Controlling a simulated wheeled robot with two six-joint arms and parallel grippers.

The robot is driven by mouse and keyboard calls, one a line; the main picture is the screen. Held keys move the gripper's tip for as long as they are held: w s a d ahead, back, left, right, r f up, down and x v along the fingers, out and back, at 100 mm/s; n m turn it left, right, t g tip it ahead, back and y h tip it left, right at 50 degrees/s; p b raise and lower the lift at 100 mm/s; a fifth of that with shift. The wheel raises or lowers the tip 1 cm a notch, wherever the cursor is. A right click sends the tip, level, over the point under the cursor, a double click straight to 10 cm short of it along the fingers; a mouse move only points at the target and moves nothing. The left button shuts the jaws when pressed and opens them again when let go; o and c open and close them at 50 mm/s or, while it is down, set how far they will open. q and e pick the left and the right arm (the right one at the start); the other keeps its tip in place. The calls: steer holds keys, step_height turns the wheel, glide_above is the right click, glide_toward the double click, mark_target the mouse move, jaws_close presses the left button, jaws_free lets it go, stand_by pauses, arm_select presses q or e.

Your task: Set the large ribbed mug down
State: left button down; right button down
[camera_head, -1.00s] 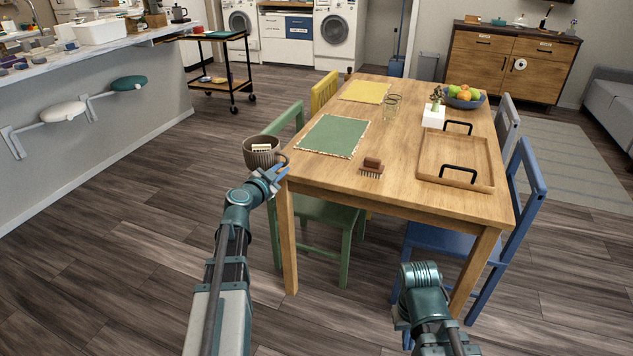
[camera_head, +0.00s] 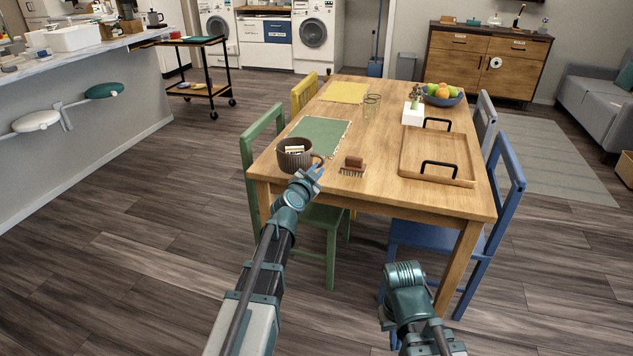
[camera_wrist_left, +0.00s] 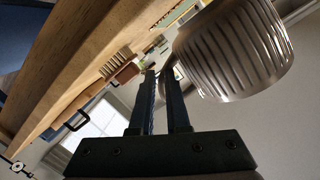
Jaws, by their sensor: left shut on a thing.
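The large ribbed mug (camera_head: 294,157) is grey-brown, with something pale and lettered inside it. In the head view it appears upright at the near left corner of the wooden table (camera_head: 385,183), in front of the green placemat (camera_head: 322,134). I cannot tell whether its base touches the table. My left gripper (camera_head: 317,170) is shut on the mug's handle at its right side. In the left wrist view the mug (camera_wrist_left: 232,52) fills the upper right, beside the two dark fingers (camera_wrist_left: 162,78). My right arm shows at the bottom of the head view, but its fingers are not visible.
A brown brush (camera_head: 353,166) lies on the table right of the mug. A wooden tray (camera_head: 408,170) with black handles is further right. A green chair (camera_head: 262,137) is at the left side.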

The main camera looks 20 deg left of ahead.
arm_select(q)
steer(key=shift+f, duration=0.1)
step_height(320, 180, down, 3)
steer(key=b, duration=0.3)
steer(key=shift+f, duration=0.15)
steer(key=shift+b, duration=0.3)
steer(key=shift+f, duration=0.2)
steer(key=c, duration=0.9)
jaws_free()
steer(key=shift+r, duration=0.1)
steer(key=shift+r, duration=0.1)
steer(key=s+r+p, duration=0.1)
steer(key=s+p, duration=0.1)
steer(key=s, duration=1)
steer(key=shift+a+r, duration=0.35)
steer(key=shift+r, duration=0.05)
